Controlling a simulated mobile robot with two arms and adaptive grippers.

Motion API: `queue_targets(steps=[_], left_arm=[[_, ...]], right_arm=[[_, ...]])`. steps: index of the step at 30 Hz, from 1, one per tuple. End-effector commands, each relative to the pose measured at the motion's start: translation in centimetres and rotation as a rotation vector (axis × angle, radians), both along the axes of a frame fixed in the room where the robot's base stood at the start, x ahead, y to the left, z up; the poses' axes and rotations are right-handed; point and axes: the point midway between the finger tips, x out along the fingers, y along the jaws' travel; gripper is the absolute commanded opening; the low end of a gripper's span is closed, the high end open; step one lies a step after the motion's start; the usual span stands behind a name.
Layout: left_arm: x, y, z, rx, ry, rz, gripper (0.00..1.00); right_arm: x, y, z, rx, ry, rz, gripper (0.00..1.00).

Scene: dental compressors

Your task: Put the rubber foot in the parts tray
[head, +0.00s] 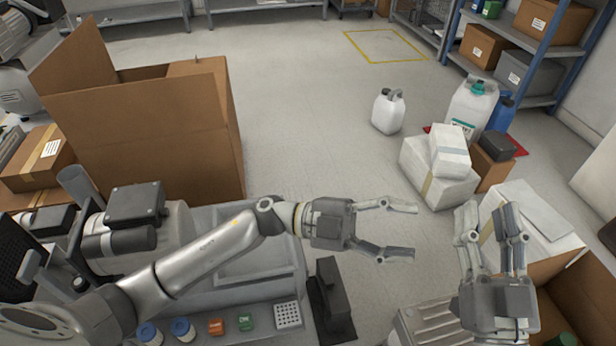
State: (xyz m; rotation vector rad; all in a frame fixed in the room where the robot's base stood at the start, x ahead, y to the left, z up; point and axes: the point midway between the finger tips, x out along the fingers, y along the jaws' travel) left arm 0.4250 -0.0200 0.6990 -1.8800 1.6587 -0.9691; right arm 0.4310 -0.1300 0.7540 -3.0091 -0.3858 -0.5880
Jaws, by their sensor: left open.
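My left gripper (413,232) is open and empty, reaching right above the floor, with its two fingers well apart. My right gripper (490,216) points away from me at the lower right. Its fingers stand apart with nothing visible between them. A grey tray-like surface with raised rims (262,284) lies below my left forearm and is partly hidden by it; I cannot tell for certain that it is the parts tray. I cannot make out the rubber foot.
A compressor (165,238) and a large open carton (150,130) stand at left. Small coloured containers and a black block (330,300) sit at the front. White boxes (438,185) and jugs (388,112) stand at right. The middle floor is clear.

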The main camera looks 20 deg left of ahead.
Motion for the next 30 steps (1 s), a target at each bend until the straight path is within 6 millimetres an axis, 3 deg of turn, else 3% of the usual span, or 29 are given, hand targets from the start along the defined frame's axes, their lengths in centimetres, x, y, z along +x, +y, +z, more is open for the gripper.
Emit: queue_targets(steps=[1, 3, 6, 8, 12, 18, 30], left_arm=[[-0.8, -0.2, 2.6, -0.142, 0.02, 0.063, 0.54], [-0.7, 0.7, 5.6, -0.307, 0.054, 0.182, 0.54], [0.0, 3.6, 8.3, -0.49, 0.137, 0.377, 0.54], [0.5, 5.8, 8.9, -0.57, 0.203, 0.499, 0.54], [1.1, 10.7, 8.2, -0.662, 0.366, 0.747, 0.54], [0.7, 14.5, 6.0, -0.667, 0.521, 0.932, 0.54], [0.6, 15.1, 5.5, -0.657, 0.551, 0.964, 0.54]], right_arm=[[0.0, 0.0, 0.0, 0.0, 0.0, 0.0, 0.4], [0.0, 0.0, 0.0, 0.0, 0.0, 0.0, 0.4], [0.0, 0.0, 0.0, 0.0, 0.0, 0.0, 0.4], [0.0, 0.0, 0.0, 0.0, 0.0, 0.0, 0.4], [0.0, 0.0, 0.0, 0.001, 0.0, 0.0, 0.4], [0.0, 0.0, 0.0, 0.001, 0.0, 0.0, 0.4], [0.0, 0.0, 0.0, 0.001, 0.001, 0.0, 0.4]])
